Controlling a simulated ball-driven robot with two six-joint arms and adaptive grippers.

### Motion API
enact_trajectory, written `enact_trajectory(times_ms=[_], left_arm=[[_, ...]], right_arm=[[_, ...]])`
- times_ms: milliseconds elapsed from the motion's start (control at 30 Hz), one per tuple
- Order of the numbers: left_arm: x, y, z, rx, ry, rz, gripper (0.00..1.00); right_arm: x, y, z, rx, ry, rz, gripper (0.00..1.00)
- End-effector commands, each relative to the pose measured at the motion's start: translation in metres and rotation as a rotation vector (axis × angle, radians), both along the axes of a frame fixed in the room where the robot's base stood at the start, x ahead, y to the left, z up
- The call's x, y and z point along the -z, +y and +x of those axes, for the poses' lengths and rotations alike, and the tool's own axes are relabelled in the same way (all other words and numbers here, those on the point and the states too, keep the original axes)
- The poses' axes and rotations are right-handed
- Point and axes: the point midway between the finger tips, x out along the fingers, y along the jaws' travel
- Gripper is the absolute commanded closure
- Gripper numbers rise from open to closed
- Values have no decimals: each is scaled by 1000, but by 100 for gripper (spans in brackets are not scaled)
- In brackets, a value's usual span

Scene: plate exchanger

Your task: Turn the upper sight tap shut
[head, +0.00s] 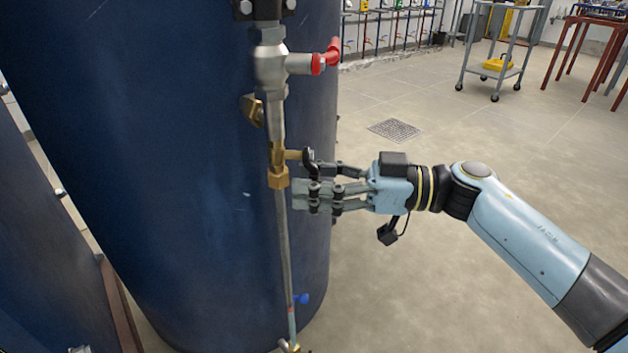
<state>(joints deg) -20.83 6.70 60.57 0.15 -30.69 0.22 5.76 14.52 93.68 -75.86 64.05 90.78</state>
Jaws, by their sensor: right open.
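The upper sight tap (279,157) is a brass fitting at the top of the thin, upright sight tube (284,245), in front of the dark blue tank. A short brass stem points right from it and ends in a small black handle (309,158). My right gripper (303,195) comes in from the right, just below the handle. Its fingers are open and point left, with the tips close to the tube. The upper finger is right beside the handle; I cannot tell whether they touch. My left gripper is not in view.
A valve with a red handle (332,52) sits above on the same pipe. The blue tank (180,180) stands close behind. Floor to the right is clear up to a grey trolley (494,75).

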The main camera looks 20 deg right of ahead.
Motion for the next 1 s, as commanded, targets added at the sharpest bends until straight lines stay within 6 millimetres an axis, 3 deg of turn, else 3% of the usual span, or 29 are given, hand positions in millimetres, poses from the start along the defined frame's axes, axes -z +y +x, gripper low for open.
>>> enact_trajectory(times_ms=[33, 367, 1000], left_arm=[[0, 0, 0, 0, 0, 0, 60], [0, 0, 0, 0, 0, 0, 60], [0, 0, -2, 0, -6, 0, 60]], right_arm=[[0, 0, 0, 0, 0, 0, 59], [0, 0, 0, 0, 1, 0, 100], [-1, -1, 2, 1, -41, -19, 100]])
